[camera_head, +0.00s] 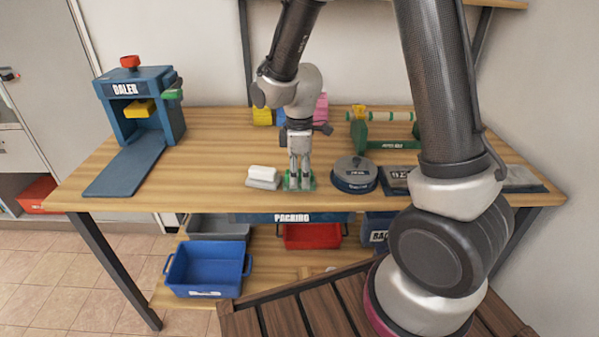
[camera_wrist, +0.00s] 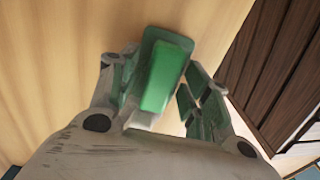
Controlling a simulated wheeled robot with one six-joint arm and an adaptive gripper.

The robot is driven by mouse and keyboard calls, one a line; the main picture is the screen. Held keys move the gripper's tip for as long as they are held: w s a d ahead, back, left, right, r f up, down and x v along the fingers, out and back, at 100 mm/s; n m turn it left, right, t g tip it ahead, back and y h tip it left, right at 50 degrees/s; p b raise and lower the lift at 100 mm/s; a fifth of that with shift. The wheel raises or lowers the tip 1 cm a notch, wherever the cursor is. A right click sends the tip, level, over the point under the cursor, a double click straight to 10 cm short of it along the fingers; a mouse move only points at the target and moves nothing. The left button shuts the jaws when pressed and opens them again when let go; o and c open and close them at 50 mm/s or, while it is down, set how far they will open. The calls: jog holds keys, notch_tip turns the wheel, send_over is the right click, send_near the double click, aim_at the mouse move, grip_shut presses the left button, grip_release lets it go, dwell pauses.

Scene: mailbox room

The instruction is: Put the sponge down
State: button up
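The sponge appears to be the bright green block in the wrist view (camera_wrist: 166,75), lying over a darker green base (camera_wrist: 150,40). In the head view the green piece (camera_head: 309,184) is low on the workbench near its front edge, partly hidden by my fingers. My gripper (camera_head: 299,180) points down over it. In the wrist view my two fingers (camera_wrist: 162,85) stand on either side of the block, seemingly with gaps, so the gripper looks open around it. Contact at the fingertips is hard to see.
A white-and-grey block (camera_head: 263,178) stands just left of my gripper, and a round dark tin (camera_head: 354,174) just right. A blue press (camera_head: 140,105) stands at the left of the wooden bench (camera_head: 215,150). Crates, including a blue one (camera_head: 208,268), sit below.

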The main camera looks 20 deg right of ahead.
aim_at(299, 171)
notch_tip(299, 171, up, 11)
jog(key=s+d+r+m+t, duration=0.2)
jog(key=s+d+r+m, duration=0.3)
jog(key=s+d+m, duration=0.2)
jog(key=s+d+r+m+t, duration=0.2)
jog(key=s+d+r+m, duration=0.4)
jog(key=s, duration=0.6)
jog(key=shift+d+r+m, duration=0.3)
jog(key=shift+d+m, duration=0.4)
jog(key=shift+d, duration=0.25)
